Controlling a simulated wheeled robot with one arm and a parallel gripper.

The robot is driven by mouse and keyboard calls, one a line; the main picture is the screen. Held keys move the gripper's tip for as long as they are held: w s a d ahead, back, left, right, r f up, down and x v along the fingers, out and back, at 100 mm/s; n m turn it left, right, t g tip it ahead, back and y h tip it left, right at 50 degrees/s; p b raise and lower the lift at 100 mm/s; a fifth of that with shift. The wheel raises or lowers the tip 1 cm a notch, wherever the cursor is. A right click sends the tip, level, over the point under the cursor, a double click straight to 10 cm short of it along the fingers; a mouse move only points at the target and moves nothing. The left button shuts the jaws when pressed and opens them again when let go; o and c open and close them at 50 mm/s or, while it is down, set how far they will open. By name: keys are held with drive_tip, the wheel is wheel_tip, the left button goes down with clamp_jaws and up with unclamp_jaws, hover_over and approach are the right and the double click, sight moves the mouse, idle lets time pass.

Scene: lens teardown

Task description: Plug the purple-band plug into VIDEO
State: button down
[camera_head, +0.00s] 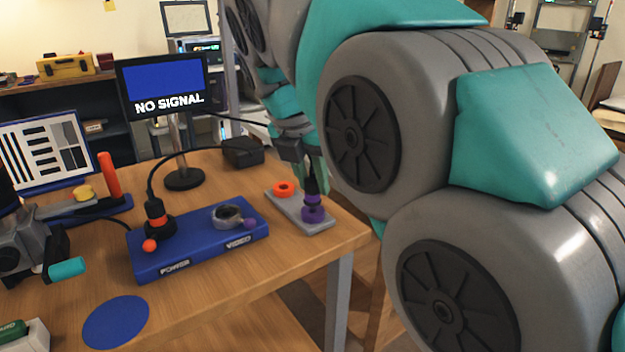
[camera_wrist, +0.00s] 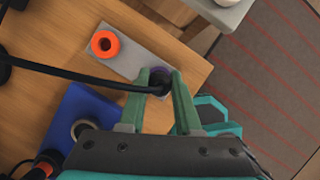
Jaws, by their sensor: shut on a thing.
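The purple-band plug (camera_head: 311,199) stands upright at the purple ring of a grey holder (camera_head: 288,212) near the table's right edge. My gripper (camera_head: 316,172) is above the holder, shut around the plug's dark upper body. In the wrist view, the fingers (camera_wrist: 162,80) close on either side of the dark plug (camera_wrist: 162,87), with its black cable running off left. The blue box (camera_head: 176,258) lies left of the holder. Its VIDEO socket (camera_head: 227,217) is a grey ring, empty, beside a purple knob. The plug's lower end is hidden.
An orange-band plug (camera_head: 156,214) stands in the POWER side of the box. An orange ring (camera_head: 284,188) sits on the holder's other end. A monitor (camera_head: 162,85) reading NO SIGNAL stands behind, with a black adapter box (camera_head: 242,152) near it. A blue disc (camera_head: 116,322) lies in front.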

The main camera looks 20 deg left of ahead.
sight(312, 178)
drive_tip(key=shift+r, duration=0.15)
drive_tip(key=shift+r, duration=2.05)
